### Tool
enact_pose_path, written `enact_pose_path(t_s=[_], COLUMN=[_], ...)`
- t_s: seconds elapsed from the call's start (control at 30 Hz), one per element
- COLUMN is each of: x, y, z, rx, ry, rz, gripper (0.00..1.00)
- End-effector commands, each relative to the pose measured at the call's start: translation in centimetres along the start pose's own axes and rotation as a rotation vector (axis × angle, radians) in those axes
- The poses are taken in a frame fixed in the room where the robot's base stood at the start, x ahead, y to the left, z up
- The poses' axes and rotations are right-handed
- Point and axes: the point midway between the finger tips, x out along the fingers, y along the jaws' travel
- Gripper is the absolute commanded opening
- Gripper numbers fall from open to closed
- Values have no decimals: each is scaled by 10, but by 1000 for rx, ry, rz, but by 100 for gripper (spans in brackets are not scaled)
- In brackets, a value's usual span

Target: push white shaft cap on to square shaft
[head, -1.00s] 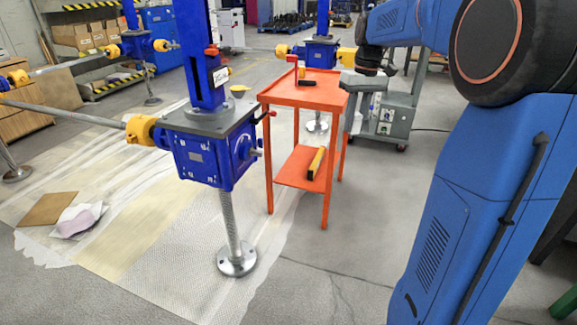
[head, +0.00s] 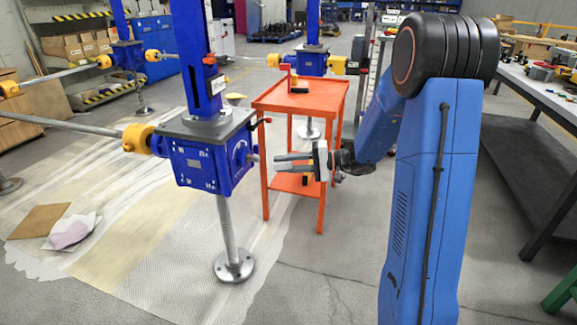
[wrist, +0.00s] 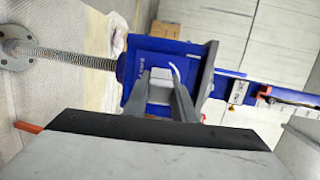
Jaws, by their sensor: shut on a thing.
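The near blue screw jack gearbox (head: 200,160) stands on a threaded post, with a short grey shaft stub (head: 252,158) on its right side. My gripper (head: 278,162) points left at that stub, with a small gap between them in the head view. In the wrist view my gripper (wrist: 160,92) is shut on the white shaft cap (wrist: 160,84), a pale block between the two grey fingers. The gearbox (wrist: 150,58) fills the view behind the cap. There the cap hides the square shaft, so I cannot tell how well they line up.
A red-handled lever (head: 262,121) sticks out above the stub. A long workbench (head: 540,95) stands at right. The floor in front is clear.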

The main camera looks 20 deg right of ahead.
Motion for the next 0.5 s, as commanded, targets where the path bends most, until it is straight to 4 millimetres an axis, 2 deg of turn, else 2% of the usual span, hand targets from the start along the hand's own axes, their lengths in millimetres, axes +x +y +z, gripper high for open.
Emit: enact_pose_path(t_s=[0.2, 0.5], x=[-4, -7], y=[17, 21], z=[-18, -24], rx=[17, 13], ry=[155, 203], rz=[-113, -144], gripper=[2, 2])
